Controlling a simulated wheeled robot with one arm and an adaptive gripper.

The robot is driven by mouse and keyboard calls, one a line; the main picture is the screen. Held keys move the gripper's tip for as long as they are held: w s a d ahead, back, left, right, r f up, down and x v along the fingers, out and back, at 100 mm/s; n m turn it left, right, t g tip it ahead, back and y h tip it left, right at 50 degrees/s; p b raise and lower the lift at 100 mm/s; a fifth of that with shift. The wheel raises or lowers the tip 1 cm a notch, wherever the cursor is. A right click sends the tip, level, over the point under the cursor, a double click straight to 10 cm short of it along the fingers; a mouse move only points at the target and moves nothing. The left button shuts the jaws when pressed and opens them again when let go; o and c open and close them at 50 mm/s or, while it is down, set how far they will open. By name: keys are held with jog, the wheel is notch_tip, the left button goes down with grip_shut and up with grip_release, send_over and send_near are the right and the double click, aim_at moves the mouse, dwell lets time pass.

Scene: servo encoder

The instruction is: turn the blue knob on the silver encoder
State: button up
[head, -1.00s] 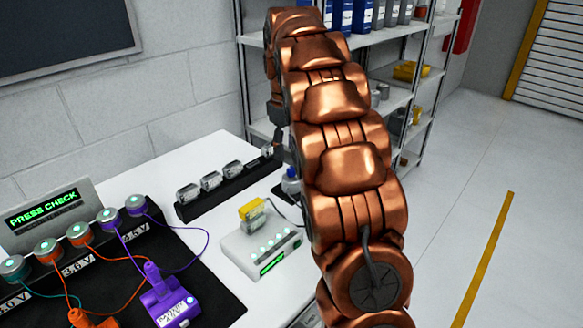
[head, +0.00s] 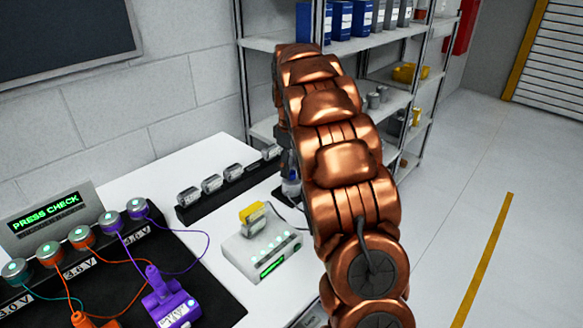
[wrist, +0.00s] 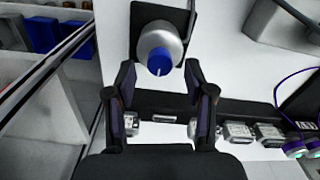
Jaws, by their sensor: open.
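The silver encoder (wrist: 158,35) with its blue knob (wrist: 160,62) sits on a dark base in the wrist view. A thin pale mark shows on the knob's face. My gripper (wrist: 160,70) is open, with one fingertip on each side of the knob in the picture. I see gaps between the fingers and the knob; whether the fingertips are at its height I cannot tell. In the head view, the encoder (head: 291,188) shows only in part at the left edge of my arm, and my gripper is mostly hidden.
A black rack (head: 225,187) with several silver units stands beside the encoder. A white box (head: 262,253) with a yellow-topped connector and lit buttons is nearer. Left is a black mat with wired posts and a "PRESS CHECK" display (head: 50,215). A metal shelf (head: 385,110) stands behind.

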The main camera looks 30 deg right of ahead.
jog(key=shift+f, duration=0.75)
grip_shut()
